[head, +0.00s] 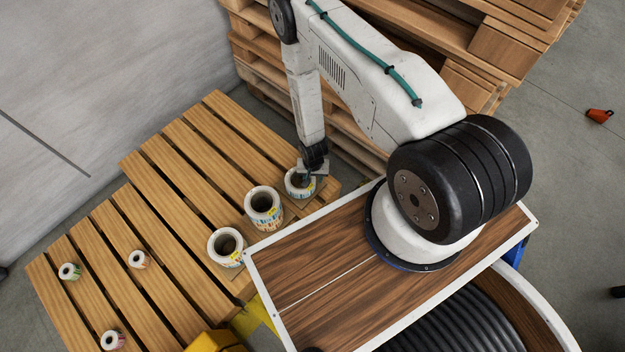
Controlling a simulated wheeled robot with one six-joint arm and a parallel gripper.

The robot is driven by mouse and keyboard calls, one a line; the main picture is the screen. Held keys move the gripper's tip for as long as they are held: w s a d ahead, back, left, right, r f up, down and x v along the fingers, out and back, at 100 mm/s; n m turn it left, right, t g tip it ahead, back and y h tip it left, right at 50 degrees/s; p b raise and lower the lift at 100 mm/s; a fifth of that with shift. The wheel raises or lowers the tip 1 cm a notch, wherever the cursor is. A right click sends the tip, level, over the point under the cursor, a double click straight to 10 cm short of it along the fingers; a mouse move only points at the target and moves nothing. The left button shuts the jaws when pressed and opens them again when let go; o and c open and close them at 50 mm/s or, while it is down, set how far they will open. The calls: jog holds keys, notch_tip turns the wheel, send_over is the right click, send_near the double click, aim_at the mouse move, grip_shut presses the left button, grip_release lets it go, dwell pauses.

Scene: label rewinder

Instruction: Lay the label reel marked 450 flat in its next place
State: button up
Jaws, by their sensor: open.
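Three large white label reels lie on the slatted wooden pallet (165,165): a back reel (294,191), a taller middle reel (263,214) and a front reel (227,248). Each shows a dark round core. Coloured print and yellow patches show on their sides, but the numbers are too small to read, so I cannot tell which is marked 450. My gripper (306,178) is open, pointing down at the back reel, and hides part of its top. I cannot tell whether the fingers touch it.
Stacked pallets (440,40) stand behind my arm. A grey wall (100,70) is at left. The pallet's middle is bare.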

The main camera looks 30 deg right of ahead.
jog(key=w+r+n, duration=0.1)
jog(key=w+r, duration=0.3)
jog(key=r, duration=1.9)
jog(key=w+r+n, duration=0.2)
jog(key=w+r, duration=0.1)
jog(key=r, duration=2)
jog(key=s+r+n+t, duration=0.1)
jog(key=s+r, duration=0.3)
jog(key=r, duration=0.5)
jog(key=s+r+n, duration=0.1)
jog(key=s+r, duration=0.4)
jog(key=r, duration=0.3)
jog(key=s+r, duration=0.5)
jog(key=s, duration=0.4)
jog(key=s+a+r+n, duration=0.1)
jog(key=s+r, duration=0.4)
jog(key=s, duration=0.3)
jog(key=shift+s+a+r+n, duration=0.15)
jog(key=shift+s+r+n, duration=0.1)
jog(key=shift+s+n, duration=0.1)
